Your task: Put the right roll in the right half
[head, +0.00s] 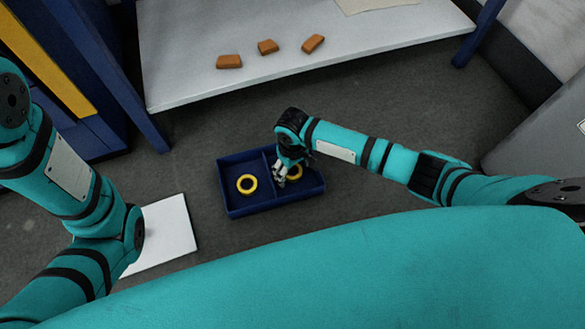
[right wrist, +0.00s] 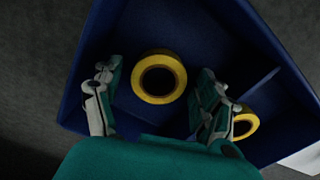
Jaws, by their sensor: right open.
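A blue tray (head: 258,207) on the floor has a divider between its two halves. One yellow roll (head: 247,192) lies flat in the left half. The right yellow roll (head: 299,172) lies flat in the right half, partly hidden by my right gripper (head: 281,174). In the right wrist view the right roll (right wrist: 158,99) is on the tray floor, between my open fingers (right wrist: 157,74) in the picture, with gaps on both sides. The left roll (right wrist: 252,117) shows beyond the divider (right wrist: 258,85), partly covered by a finger. My left gripper is out of view.
A white table (head: 190,85) stands behind the tray with several brown blocks (head: 268,47) on it. A white sheet or panel (head: 172,232) lies left of the tray. Grey floor (head: 400,110) is clear behind and right of the tray.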

